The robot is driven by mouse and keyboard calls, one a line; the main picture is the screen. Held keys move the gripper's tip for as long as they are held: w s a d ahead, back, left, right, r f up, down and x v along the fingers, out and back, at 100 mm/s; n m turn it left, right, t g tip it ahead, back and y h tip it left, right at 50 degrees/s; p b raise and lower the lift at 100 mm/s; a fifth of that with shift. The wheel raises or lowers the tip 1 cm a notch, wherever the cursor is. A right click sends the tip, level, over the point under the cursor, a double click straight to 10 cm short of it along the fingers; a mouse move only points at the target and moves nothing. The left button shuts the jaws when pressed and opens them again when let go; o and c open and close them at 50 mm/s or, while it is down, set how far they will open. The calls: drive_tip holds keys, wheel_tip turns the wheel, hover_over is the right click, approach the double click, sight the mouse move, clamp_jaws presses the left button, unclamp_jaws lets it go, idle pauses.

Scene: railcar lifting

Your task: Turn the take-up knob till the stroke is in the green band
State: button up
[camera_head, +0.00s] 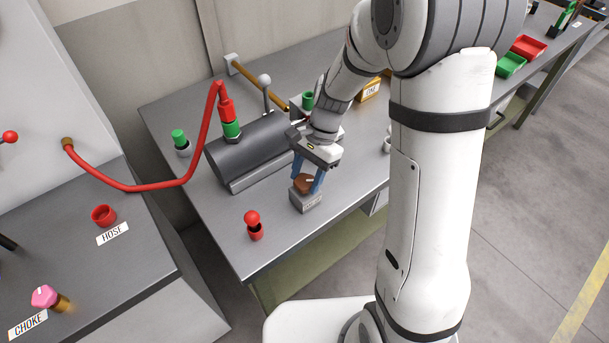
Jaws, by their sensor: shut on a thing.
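My gripper (308,178) points down over the near edge of the workbench. Its blue fingers are shut around a brown knob (304,185). The knob sits on top of a small grey block (306,203) with a light label too small to read. Beside it, on the left, lies a dark grey cylinder (252,148) on its side. My wrist hides part of the cylinder's right end. I cannot make out a green band or a stroke mark in this view.
A red hose (201,143) runs from a white panel to a red and green coupling (229,120) on the cylinder. A red-balled piece (254,225) stands near the bench (210,205) edge. A brown-handled bar (258,82) lies behind. A pink knob (45,297) is at lower left.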

drive_tip(key=m, duration=0.2)
drive_tip(key=m+t, duration=0.1)
drive_tip(key=m+y, duration=0.1)
drive_tip(key=m, duration=0.1)
drive_tip(key=shift+s+d+m+t, duration=0.1)
drive_tip(key=shift+s+m+t, duration=0.2)
drive_tip(key=shift+t, duration=0.1)
drive_tip(key=shift+s+f+m+t+p, duration=0.15)
drive_tip(key=shift+m+t, duration=0.3)
drive_tip(key=shift+m, duration=0.65)
drive_tip(key=shift+w+r+m+t+p, duration=0.15)
drive_tip(key=shift+m+t, duration=0.3)
drive_tip(key=shift+m, duration=0.65)
drive_tip(key=shift+s+f, duration=0.1)
drive_tip(key=o, duration=1)
drive_tip(key=v, duration=0.8)
drive_tip(key=shift+p, duration=0.3)
